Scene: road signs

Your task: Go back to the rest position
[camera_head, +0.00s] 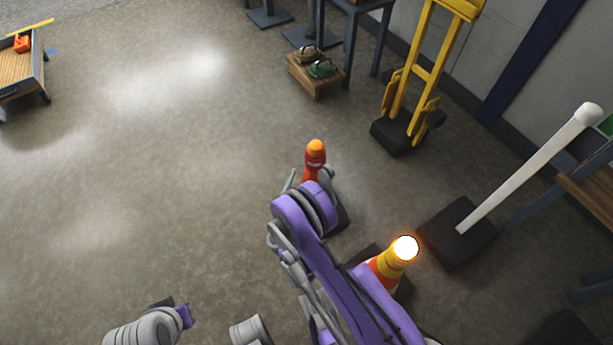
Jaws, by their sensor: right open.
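My right gripper (309,178) is at the end of the purple arm, which comes in from the bottom right. Its grey fingers are apart, one on each side of a red cone (315,156) with an orange top. The arm hides the cone's lower part, and I cannot tell whether the fingers touch it. Grey links of mine show at the bottom left, but I do not see my left gripper.
An orange and yellow cone (386,264) with a glowing white lamp (405,248) stands beside my right arm. A white post (530,165) on a black base, a yellow hand truck (423,75) and a wooden crate (302,78) lie beyond.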

